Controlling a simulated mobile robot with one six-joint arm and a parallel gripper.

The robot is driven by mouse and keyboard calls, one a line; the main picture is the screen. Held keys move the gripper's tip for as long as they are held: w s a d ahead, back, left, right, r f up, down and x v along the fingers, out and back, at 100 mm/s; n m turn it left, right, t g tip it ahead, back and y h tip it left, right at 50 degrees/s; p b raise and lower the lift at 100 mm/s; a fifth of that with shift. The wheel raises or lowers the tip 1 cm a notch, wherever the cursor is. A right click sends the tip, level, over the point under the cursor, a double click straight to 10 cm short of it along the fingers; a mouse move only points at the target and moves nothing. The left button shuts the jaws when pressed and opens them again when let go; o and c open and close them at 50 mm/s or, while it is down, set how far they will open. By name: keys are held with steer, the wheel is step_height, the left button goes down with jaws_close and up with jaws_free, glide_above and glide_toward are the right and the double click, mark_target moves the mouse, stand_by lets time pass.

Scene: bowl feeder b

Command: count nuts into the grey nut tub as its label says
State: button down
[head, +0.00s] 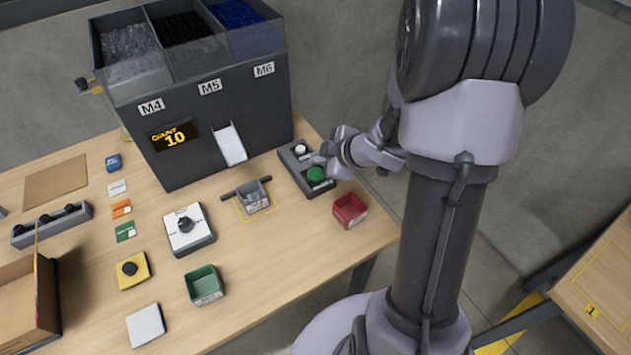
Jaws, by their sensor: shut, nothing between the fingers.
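The grey nut tub (254,196) stands inside a yellow outline on the table, below and right of the feeder's white chute (230,145). A small label is on its front, too small to read, and I cannot tell what is inside it. The feeder (215,112) has bins marked M4, M5 and M6, and its display (175,135) reads COUNT 10. My gripper (320,160) is shut and empty over the right side of a grey button box (299,175). The box has a white button (300,149) and a green button (316,174). I cannot tell whether the fingers touch it.
A white dial box (189,240) stands left of the tub. A red bin (350,211) is near the right table edge and a green bin (205,284) near the front. Coloured cards, a yellow button box (133,270) and an open carton (28,305) are at left.

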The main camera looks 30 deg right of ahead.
mark_target(311, 169)
steer(key=shift+f+b, duration=0.5)
steer(key=shift+f, duration=0.65)
stand_by(1.0)
steer(key=shift+f, duration=0.45)
steer(key=shift+f+b, duration=0.4)
steer(key=shift+b, duration=0.2)
stand_by(0.5)
steer(key=shift+r+p, duration=0.85)
steer(key=shift+p, duration=0.1)
step_height(311, 169, up, 5)
steer(key=p, duration=0.5)
steer(key=shift+r, duration=0.15)
